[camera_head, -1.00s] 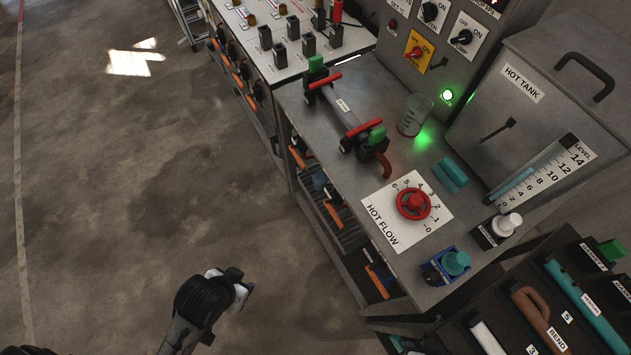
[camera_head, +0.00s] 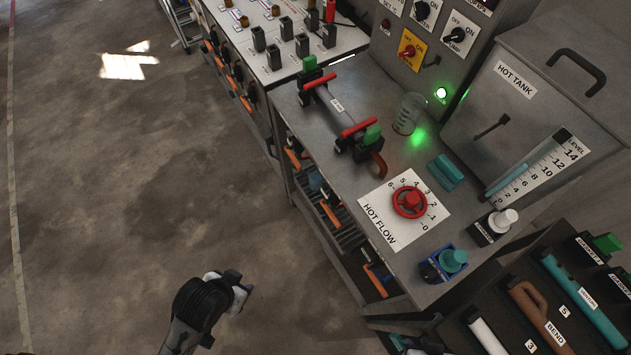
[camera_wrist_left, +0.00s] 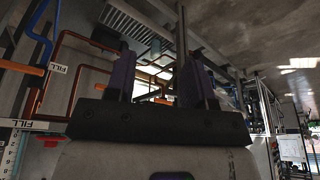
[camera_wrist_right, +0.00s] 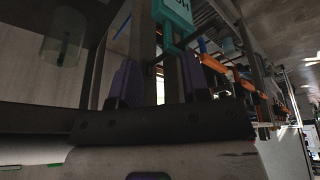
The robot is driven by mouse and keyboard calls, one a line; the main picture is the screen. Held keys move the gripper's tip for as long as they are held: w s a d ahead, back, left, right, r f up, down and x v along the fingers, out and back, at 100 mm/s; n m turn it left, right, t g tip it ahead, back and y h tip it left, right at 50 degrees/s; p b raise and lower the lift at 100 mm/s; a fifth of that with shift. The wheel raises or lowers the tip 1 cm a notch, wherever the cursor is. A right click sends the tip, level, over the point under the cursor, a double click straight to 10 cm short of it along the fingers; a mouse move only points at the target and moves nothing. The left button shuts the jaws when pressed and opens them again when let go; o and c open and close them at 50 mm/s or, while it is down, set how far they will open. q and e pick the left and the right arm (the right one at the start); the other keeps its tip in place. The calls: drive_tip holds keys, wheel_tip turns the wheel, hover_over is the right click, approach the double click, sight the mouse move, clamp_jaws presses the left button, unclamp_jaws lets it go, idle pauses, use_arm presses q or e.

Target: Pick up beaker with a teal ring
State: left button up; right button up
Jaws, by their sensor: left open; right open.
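A clear glass beaker (camera_head: 409,113) stands on the grey metal bench, beside a green glow; I cannot make out a teal ring on it. A translucent cylinder (camera_wrist_right: 62,37) at the upper left of the right wrist view may be the same beaker.
A pipe fixture with red handles (camera_head: 335,104) lies left of the beaker. A teal block (camera_head: 445,172), a red valve wheel (camera_head: 409,201) and a blue-and-teal device (camera_head: 444,263) stand nearer. The hot tank (camera_head: 540,110) is to the right. The floor at left is clear.

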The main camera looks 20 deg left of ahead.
use_arm(q)
drive_tip(key=shift+o, duration=0.4)
drive_tip(key=o, duration=0.8)
